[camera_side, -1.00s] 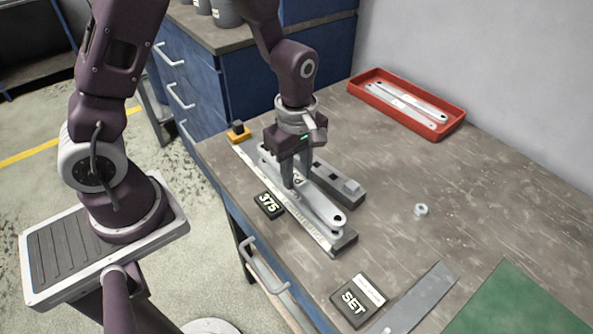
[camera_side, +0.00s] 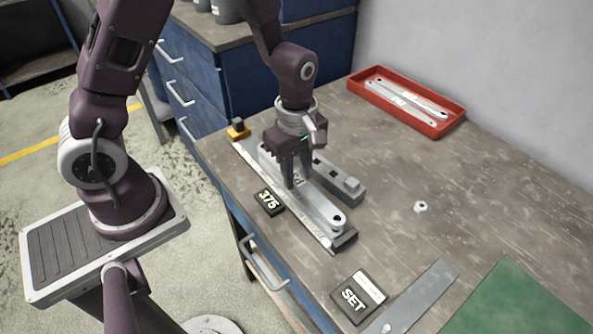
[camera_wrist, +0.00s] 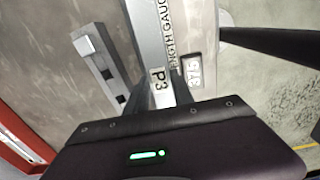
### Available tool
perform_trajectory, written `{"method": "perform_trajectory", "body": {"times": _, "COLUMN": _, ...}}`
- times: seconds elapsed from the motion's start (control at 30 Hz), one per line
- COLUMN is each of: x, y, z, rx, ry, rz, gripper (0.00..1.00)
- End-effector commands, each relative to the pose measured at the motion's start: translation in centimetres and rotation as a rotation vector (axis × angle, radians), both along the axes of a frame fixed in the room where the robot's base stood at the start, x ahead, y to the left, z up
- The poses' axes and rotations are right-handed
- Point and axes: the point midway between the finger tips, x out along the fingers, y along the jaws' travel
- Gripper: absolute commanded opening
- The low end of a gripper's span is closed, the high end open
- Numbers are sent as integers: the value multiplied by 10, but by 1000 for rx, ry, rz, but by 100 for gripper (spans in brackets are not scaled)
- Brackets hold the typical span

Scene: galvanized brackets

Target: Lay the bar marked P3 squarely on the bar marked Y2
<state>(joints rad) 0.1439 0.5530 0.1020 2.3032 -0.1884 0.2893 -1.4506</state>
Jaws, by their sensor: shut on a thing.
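The bar marked P3 (camera_side: 322,209) is a long galvanized bar with a round hole at its near end. No Y2 mark is readable in either view, so I cannot tell which bar is Y2.
A grey fixture with a raised block (camera_side: 351,187) lies parallel beside the bar. A black 375 plate (camera_side: 268,202) and a SET plate (camera_side: 352,301) lie near the table edge. A red tray (camera_side: 437,132) holds several bars. A nut (camera_side: 421,207) sits on open table.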

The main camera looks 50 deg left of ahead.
Motion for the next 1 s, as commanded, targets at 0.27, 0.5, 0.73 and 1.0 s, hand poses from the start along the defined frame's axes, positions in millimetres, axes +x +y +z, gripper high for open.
{"method": "perform_trajectory", "body": {"times": 0.27, "x": 0, "y": 0, "z": -5, "rx": 0, "ry": 1, "rz": -1, "gripper": 0}}
{"method": "perform_trajectory", "body": {"times": 0.5, "x": 0, "y": 0, "z": -9, "rx": 0, "ry": 0, "rz": 0, "gripper": 0}}
{"method": "perform_trajectory", "body": {"times": 0.73, "x": 0, "y": 0, "z": -9, "rx": 0, "ry": -1, "rz": 0, "gripper": 0}}
{"method": "perform_trajectory", "body": {"times": 1.0, "x": 0, "y": 0, "z": -11, "rx": 0, "ry": 0, "rz": 0, "gripper": 0}}
